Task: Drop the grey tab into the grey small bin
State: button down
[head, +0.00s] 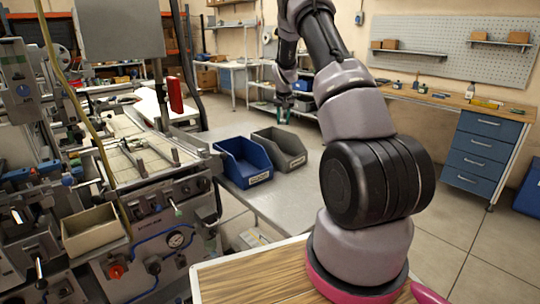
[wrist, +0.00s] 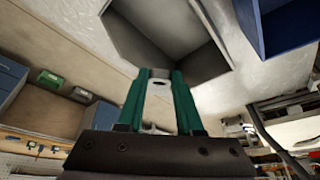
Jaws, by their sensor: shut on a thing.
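My gripper (wrist: 160,88), with green fingers, is shut on the grey tab (wrist: 160,74), a small pale piece with a round hole between the fingertips. The tab is too small to make out there. In the wrist view the open grey bin (wrist: 125,35) lies beyond the fingertips, with its inside visible. The tab is apart from the bin floor; its exact height over the rim is hard to tell.
A blue bin (head: 230,167) stands immediately left of the grey bin on the grey table (head: 303,188); it also shows in the wrist view (wrist: 281,38). A machine with a beige tray (head: 91,231) stands at the left. A workbench with blue drawers (head: 477,153) stands at the right.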

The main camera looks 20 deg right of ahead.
jog(key=shift+a+f, duration=0.1)
jog(key=shift+f, duration=2.75)
jog(key=shift+c, duration=2.4)
grip_release()
jog(key=shift+r, duration=0.1)
jog(key=v, duration=1)
jog(key=shift+r, duration=0.3)
jog(key=shift+s+r, duration=0.1)
jog(key=shift+s, duration=0.05)
